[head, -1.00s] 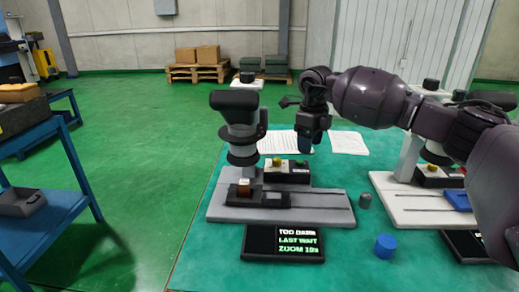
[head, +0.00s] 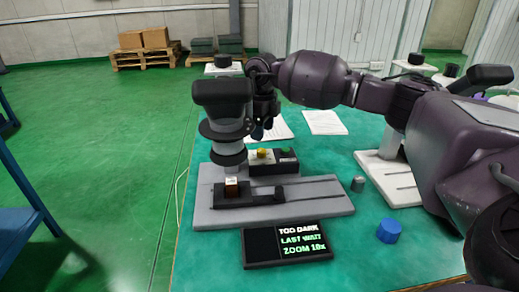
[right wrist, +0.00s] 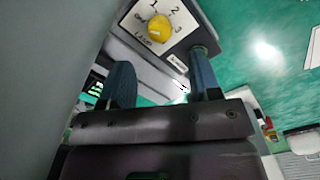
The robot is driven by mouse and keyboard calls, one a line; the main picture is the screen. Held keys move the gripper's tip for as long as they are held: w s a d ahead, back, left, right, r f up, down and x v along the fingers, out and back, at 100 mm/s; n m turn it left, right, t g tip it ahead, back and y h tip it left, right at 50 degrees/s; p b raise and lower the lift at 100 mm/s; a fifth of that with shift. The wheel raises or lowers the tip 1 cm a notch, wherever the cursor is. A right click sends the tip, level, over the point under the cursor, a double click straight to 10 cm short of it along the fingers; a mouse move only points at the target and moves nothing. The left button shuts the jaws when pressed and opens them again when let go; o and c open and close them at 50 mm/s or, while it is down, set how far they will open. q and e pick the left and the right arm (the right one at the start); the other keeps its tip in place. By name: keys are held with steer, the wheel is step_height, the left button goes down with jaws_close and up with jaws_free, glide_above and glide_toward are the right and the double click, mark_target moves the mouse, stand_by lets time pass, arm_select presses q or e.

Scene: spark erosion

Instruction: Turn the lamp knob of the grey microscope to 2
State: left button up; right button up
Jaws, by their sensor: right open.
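The grey microscope (head: 222,95) stands on its grey base on the green table. Its black lamp box with a white top (head: 286,164) sits behind the stage and carries the yellow lamp knob (head: 262,153). In the right wrist view the round knob (right wrist: 159,28) has the marks 0, 1, 2, 3 and the word LAMP around it. I cannot tell which mark it points at. My right gripper (head: 262,130) is just above and behind the knob in the head view. Its two blue fingers (right wrist: 163,82) are apart and empty, clear of the knob. My left gripper is out of view.
A black display (head: 287,244) in front of the base reads TOO DARK and ZOOM 10x. A blue cylinder (head: 389,231) and a small grey one (head: 358,184) stand to the right. A second, white microscope base (head: 392,180) is partly behind my right arm. Papers (head: 325,122) lie behind.

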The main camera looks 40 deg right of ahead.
mark_target(261, 150)
step_height(261, 150, down, 7)
steer(key=shift+f+b, duration=0.1)
steer(key=shift+b, duration=0.45)
steer(key=c, duration=0.9)
